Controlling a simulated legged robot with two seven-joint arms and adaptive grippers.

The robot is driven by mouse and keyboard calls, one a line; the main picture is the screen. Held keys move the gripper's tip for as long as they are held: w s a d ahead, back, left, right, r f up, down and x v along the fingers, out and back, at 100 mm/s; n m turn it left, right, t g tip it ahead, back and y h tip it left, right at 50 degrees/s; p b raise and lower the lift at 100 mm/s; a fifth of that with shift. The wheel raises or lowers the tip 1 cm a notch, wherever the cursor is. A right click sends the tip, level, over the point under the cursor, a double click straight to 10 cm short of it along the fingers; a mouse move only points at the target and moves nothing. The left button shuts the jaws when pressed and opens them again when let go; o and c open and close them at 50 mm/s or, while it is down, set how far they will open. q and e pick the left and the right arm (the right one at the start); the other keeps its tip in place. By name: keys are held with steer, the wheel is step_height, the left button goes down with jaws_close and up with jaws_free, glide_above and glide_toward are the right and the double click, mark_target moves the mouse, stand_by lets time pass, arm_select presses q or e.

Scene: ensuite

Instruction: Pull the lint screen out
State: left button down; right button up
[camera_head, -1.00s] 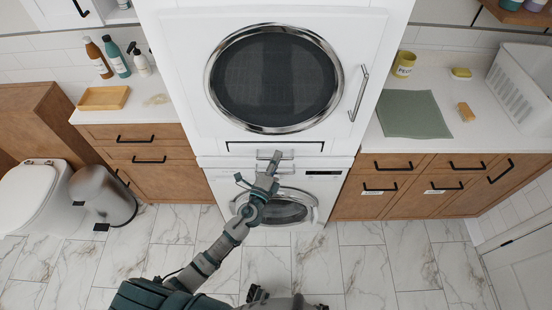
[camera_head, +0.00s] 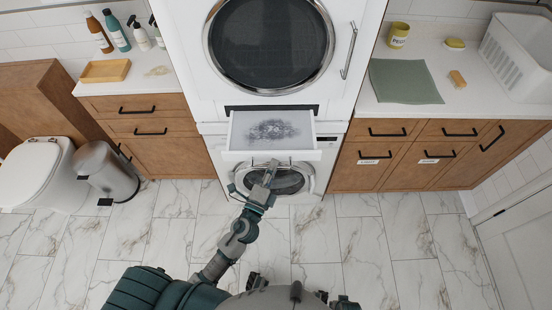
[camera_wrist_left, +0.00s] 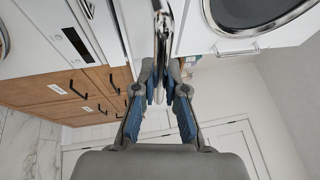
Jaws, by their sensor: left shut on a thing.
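The lint screen (camera_head: 272,131) is a white, shallow drawer with a grey patch of lint on its mesh. It sticks out from the slot below the round door of the upper white dryer (camera_head: 184,62). My left gripper (camera_head: 271,166) is at the front edge of the lint screen, low in front of it. The fingers hide part of the handle. My right gripper is not clearly seen.
The lower washer with its round door (camera_head: 287,183) stands under the screen, behind my left arm. Wooden cabinets (camera_head: 165,158) flank the machines. A metal bin (camera_head: 103,171) and a toilet (camera_head: 38,171) stand at left. The marble floor in front is clear.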

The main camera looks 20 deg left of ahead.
arm_select(q)
steer(key=shift+v, duration=0.8)
steer(key=c, duration=1.4)
jaws_free()
steer(key=shift+o, duration=1)
steer(key=shift+a, duration=0.1)
steer(key=v, duration=1.2)
arm_select(e)
steer(key=shift+r, duration=0.25)
arm_select(q)
steer(key=shift+f, duration=0.1)
arm_select(e)
steer(key=shift+d, duration=0.15)
